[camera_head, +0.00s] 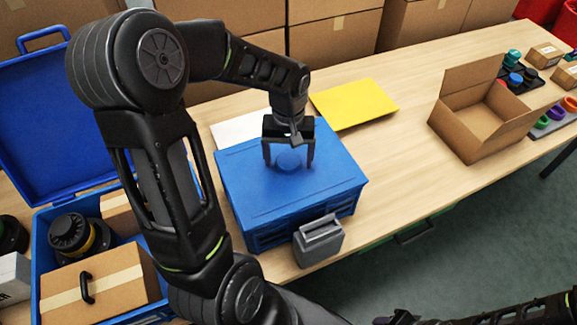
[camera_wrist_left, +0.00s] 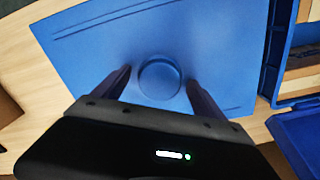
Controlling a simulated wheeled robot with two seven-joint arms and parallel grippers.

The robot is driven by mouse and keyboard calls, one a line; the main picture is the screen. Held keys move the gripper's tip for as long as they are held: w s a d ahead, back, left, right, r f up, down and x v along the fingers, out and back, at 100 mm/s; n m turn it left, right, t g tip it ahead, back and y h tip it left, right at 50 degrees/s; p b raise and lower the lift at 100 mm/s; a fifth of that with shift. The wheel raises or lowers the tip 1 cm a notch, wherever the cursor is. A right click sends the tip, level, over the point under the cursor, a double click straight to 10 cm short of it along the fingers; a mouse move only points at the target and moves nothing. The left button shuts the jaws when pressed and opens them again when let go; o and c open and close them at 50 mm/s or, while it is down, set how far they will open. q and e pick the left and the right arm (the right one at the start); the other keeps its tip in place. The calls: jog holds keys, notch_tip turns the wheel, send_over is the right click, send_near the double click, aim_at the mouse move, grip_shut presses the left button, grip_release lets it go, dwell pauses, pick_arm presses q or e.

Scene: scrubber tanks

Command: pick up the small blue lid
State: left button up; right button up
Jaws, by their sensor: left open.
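The small blue lid (camera_head: 288,161) is a round disc lying on the flat top of a blue box (camera_head: 250,200) on the table. In the left wrist view the lid (camera_wrist_left: 160,77) sits between the two fingers. My left gripper (camera_head: 289,164) is open, pointing down over the lid with one finger on each side; it also shows in the left wrist view (camera_wrist_left: 160,85). Gaps show between the fingers and the lid. I cannot tell how far the fingertips are above the box top. The right gripper is not clearly in view; only dark arm parts show at the bottom right.
A grey container (camera_head: 318,241) stands at the blue box's front. A yellow sheet (camera_head: 355,103) and a white sheet (camera_head: 240,130) lie behind. An open cardboard box (camera_head: 470,140) stands right. An open blue case (camera_head: 45,240) is at left. The table between is clear.

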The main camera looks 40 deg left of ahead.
pick_arm(q)
jog(key=shift+c, duration=0.4)
jog(key=c, duration=1.6)
jog(key=shift+c, duration=0.2)
jog(key=shift+r, duration=0.1)
notch_tip(320, 180, up, 10)
jog(key=b, duration=0.1)
jog(key=shift+r+p, duration=0.85)
jog(key=shift+r, duration=0.15)
dwell(0.6)
notch_tip(320, 180, up, 5)
jog(key=p, duration=0.4)
send_over(289, 160)
dwell(0.3)
jog(key=shift+f, duration=0.1)
